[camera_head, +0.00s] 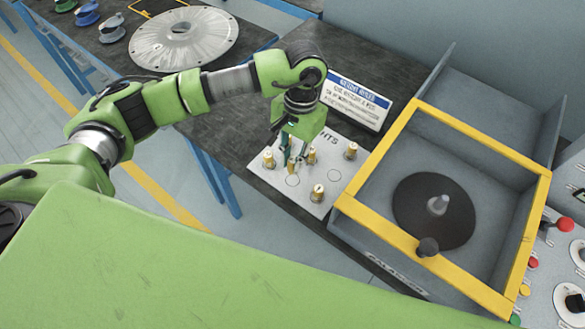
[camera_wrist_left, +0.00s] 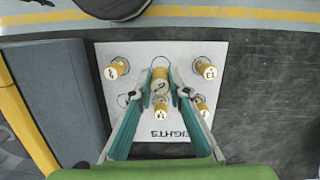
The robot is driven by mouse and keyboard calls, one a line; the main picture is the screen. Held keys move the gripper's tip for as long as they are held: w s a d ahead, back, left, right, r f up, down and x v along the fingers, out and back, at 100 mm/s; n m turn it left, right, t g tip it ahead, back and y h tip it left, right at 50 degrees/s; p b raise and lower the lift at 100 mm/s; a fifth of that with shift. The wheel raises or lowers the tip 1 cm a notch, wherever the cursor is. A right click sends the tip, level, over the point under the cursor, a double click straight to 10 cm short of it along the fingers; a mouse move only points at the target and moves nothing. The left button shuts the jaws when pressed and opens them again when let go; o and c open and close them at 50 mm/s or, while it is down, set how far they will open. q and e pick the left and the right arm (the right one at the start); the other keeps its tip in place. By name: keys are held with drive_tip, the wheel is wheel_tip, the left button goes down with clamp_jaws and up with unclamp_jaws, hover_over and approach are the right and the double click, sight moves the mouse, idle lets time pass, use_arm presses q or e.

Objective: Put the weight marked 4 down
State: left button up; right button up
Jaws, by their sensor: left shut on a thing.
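My left gripper (camera_head: 292,163) points down over the white weights board (camera_head: 310,206). It is shut on a small brass weight, which shows between the fingertips in the left wrist view (camera_wrist_left: 159,85). The mark on this weight is too small to read surely. I cannot tell whether its base touches the board. Other brass weights stand upright on the board, one at its left (camera_head: 269,159), one at its back right (camera_head: 351,151) and one at its front (camera_head: 318,193). Two printed circles, one near the middle (camera_head: 292,181) and one at the right (camera_head: 334,175), look empty. My right gripper is out of view.
A yellow-framed grey box (camera_head: 395,121) with a dark disc (camera_head: 408,205) inside stands close to the board's right. A sign (camera_head: 357,103) stands behind the board. A metal disc (camera_head: 183,40) lies on the far bench. Control knobs (camera_head: 565,224) are at the far right.

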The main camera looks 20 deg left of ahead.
use_arm(q)
drive_tip(key=shift+f, duration=0.75)
wheel_tip(320, 180, down, 3)
drive_tip(key=shift+p, duration=0.65)
drive_tip(key=shift+f, duration=0.2)
drive_tip(key=shift+f+b, duration=0.25)
drive_tip(key=shift+b, duration=0.15)
drive_tip(key=o, duration=0.6)
drive_tip(key=shift+r, duration=0.1)
drive_tip(key=shift+o, duration=0.2)
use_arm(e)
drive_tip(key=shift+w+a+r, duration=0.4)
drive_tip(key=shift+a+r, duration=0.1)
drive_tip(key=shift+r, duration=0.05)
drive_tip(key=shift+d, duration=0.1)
